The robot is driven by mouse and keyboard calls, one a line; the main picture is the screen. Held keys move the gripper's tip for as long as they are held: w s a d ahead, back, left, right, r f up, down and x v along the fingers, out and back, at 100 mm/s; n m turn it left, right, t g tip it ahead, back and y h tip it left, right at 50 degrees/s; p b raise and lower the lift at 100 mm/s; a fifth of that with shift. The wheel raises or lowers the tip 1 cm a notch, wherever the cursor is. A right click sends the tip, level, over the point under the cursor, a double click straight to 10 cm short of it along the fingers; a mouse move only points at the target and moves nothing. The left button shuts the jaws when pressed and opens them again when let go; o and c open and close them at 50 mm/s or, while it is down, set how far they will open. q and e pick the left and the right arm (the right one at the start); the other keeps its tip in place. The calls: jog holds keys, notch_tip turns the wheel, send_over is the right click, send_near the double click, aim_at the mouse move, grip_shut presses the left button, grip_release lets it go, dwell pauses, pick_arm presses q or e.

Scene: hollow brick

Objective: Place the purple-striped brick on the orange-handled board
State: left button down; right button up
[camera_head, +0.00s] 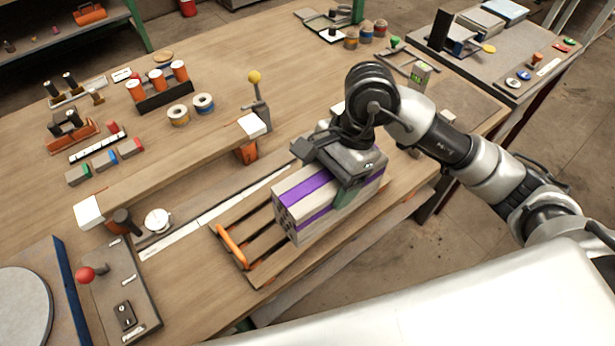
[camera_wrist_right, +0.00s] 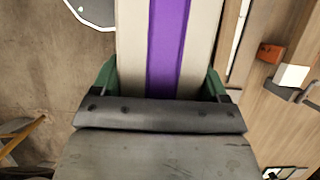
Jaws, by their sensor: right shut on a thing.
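The purple-striped brick (camera_head: 306,199) is a long pale hollow block with purple bands, and holes show in its near end. It is over the slatted wooden board (camera_head: 262,262) with the orange handle (camera_head: 232,246). I cannot tell whether its underside touches the slats. My right gripper (camera_head: 350,178) is shut on the brick from above, toward its far end. In the right wrist view the brick (camera_wrist_right: 168,45) runs between the two green fingers (camera_wrist_right: 163,82). The brick hides much of the board's right part. My left gripper is not in view.
A wooden beam (camera_head: 170,178) on white-topped orange supports lies behind the board. A panel with a red knob (camera_head: 86,275) is at the lower left. A yellow-knobbed lever (camera_head: 254,77) stands behind the beam. The table's front edge runs close to the board.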

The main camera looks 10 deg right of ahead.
jog(key=w+a+f+p, duration=0.1)
jog(key=w+f, duration=0.1)
jog(key=f, duration=0.1)
jog(key=w+a+f+p, duration=0.1)
jog(key=w+f, duration=0.2)
jog(key=w+f+p, duration=0.1)
jog(key=w+f, duration=0.2)
jog(key=shift+a, duration=0.4)
jog(key=shift+f+b, duration=0.1)
jog(key=shift+b, duration=0.2)
jog(key=o, duration=1.5)
